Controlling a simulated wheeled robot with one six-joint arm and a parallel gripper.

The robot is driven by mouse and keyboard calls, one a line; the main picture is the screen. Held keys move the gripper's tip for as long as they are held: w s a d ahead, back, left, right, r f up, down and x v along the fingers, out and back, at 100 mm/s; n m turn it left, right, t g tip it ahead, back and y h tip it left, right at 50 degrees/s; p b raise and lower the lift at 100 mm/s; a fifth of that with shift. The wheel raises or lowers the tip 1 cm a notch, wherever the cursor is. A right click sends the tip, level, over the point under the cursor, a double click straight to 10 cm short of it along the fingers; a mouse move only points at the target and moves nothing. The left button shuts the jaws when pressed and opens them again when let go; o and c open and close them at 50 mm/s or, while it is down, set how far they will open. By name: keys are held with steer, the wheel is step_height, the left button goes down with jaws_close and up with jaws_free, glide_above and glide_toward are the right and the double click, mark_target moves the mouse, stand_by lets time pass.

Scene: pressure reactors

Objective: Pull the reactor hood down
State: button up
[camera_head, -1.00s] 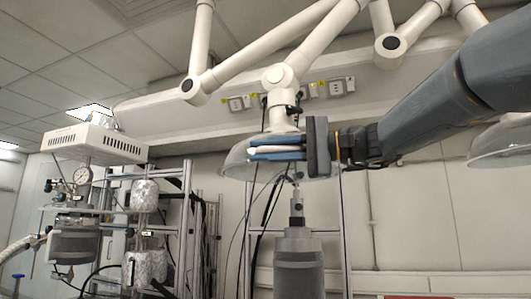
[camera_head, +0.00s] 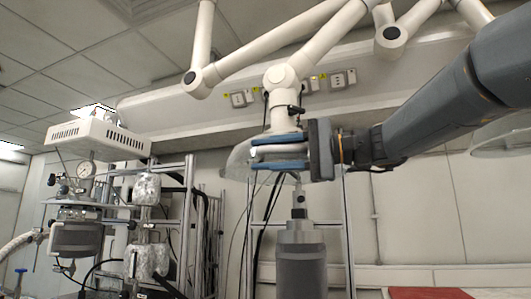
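The reactor hood (camera_head: 235,165) is a translucent dome at the lower end of a white jointed extraction arm (camera_head: 281,112), in the middle of the head view. It hangs above a grey cylindrical reactor (camera_head: 301,262). My gripper (camera_head: 279,152) reaches in from the right, level with the dome and in front of it. Its two blue fingers are spread one above the other. A white bar-like part shows between them, with gaps above and below. The fingers hide part of the dome, and contact with it cannot be told.
A white vented box (camera_head: 97,141), a pressure gauge (camera_head: 85,169) and foil-wrapped vessels (camera_head: 147,262) stand on a metal frame at left. Another translucent hood (camera_head: 500,138) hangs at far right, partly behind my arm. A red surface (camera_head: 430,294) shows at lower right.

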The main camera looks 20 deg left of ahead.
mark_target(304, 150)
steer(key=shift+r, duration=0.1)
steer(key=d+b, duration=0.1)
steer(key=d, duration=0.7)
steer(key=shift+b, duration=0.35)
steer(key=shift+a, duration=0.15)
